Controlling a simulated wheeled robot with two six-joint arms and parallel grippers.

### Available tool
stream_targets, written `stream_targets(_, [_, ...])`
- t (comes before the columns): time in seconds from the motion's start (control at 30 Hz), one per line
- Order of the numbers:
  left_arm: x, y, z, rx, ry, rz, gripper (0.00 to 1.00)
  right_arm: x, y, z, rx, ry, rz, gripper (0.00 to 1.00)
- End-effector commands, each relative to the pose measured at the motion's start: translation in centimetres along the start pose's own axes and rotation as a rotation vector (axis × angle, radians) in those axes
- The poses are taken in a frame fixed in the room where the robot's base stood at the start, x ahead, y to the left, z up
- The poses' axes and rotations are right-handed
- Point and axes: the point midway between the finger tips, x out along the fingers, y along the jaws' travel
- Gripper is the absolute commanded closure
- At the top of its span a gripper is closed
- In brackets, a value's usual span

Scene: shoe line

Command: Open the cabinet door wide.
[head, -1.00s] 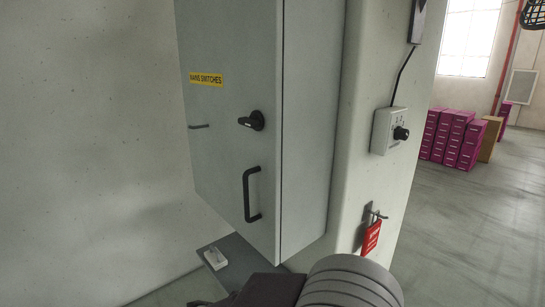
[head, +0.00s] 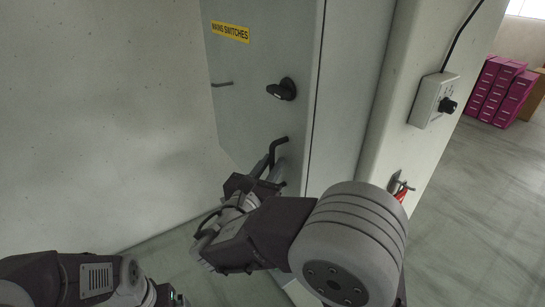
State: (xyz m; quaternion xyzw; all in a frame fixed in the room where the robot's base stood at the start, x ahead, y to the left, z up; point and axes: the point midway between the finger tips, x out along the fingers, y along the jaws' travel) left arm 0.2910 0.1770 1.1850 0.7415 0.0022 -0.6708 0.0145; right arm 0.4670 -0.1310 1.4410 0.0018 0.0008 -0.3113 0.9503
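The grey cabinet door (head: 240,70) carries a yellow "MAINS SWITCHES" label (head: 230,32) and a black turn latch (head: 283,89). The door looks shut, with its front flush at the seam beside the cabinet's side. Below the latch is a black bar handle (head: 279,144); its upper end shows and its lower part is hidden behind my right gripper. My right gripper (head: 266,168) is at the handle, its fingers reaching up to it. I cannot tell whether they are closed on the bar. My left arm shows at the bottom left; its gripper is cut off by the lower edge.
A pale wall stands close on the left. To the right, a pillar holds a grey switch box (head: 434,100) with a black knob, and a red tag (head: 400,195) on a hook. Purple boxes (head: 500,90) stand farther back on open floor.

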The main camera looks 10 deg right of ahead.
Motion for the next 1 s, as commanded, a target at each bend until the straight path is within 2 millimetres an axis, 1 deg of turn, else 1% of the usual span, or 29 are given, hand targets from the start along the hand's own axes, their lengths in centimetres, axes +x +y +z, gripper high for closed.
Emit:
stream_targets(0.1, [-0.26,0.00,-0.01,0.000,0.000,0.000,0.00,0.55,-0.05,0.01,-0.001,0.001,-0.001,0.78])
stream_targets(0.3, [-0.18,0.00,0.01,0.000,-0.001,0.000,0.00,0.56,-0.02,-0.08,0.000,0.001,0.000,0.78])
stream_targets(0.37, [-0.18,0.00,0.01,0.000,0.000,0.000,0.00,0.55,-0.02,-0.08,0.000,0.001,0.000,0.95])
stream_targets(0.4, [-0.18,0.00,0.01,0.000,0.000,0.000,0.00,0.55,-0.02,-0.08,0.000,0.001,0.000,1.00])
stream_targets(1.0, [-0.18,0.00,0.00,0.000,0.000,0.000,0.00,0.53,-0.02,-0.09,0.000,0.002,0.000,1.00])
